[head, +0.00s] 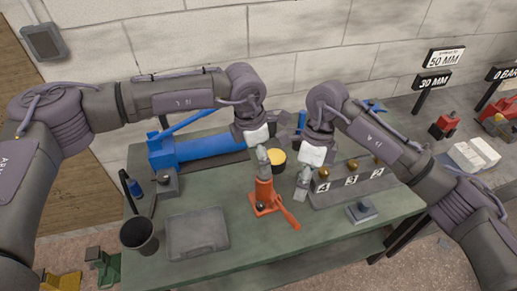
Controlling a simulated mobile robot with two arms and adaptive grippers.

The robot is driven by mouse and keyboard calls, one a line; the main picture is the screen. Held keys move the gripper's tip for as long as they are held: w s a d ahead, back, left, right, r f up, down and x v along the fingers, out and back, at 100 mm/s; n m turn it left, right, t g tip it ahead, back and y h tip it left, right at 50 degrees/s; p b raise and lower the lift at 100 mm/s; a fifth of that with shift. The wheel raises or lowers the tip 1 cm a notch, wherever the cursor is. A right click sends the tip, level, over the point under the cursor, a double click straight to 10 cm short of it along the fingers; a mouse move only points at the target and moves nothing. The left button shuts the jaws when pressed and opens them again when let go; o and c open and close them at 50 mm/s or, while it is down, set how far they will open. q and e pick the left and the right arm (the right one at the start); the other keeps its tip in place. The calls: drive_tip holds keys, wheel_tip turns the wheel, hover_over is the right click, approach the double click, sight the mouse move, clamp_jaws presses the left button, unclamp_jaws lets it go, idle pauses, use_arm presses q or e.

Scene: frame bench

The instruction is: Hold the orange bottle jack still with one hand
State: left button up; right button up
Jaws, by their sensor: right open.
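The orange bottle jack (264,192) stands upright on the green bench (300,240), near its middle. Its orange lever sticks out low toward the front right. My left gripper (263,157) points down at the top of the jack and covers its upper end. Whether its fingers are closed around the jack or only close to it, I cannot tell. My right gripper (302,186) is open and empty, to the right of the jack and apart from it, beside the numbered rail.
A blue cylinder tool (195,150) lies at the back left. A grey flat case (198,233) and a dark cup (139,236) are at the front left. A yellow-topped black pot (277,157) stands behind the jack. A numbered rail (335,197) with brass knobs and a small grey block (361,211) are right.

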sight(265, 181)
use_arm(q)
drive_tip(key=f, duration=0.4)
drive_tip(key=d+f, duration=0.1)
drive_tip(key=f, duration=0.3)
drive_tip(key=d+f, duration=0.1)
drive_tip(key=f, duration=0.3)
drive_tip(key=shift+w+f, duration=0.35)
drive_tip(key=shift+w, duration=0.05)
clamp_jaws()
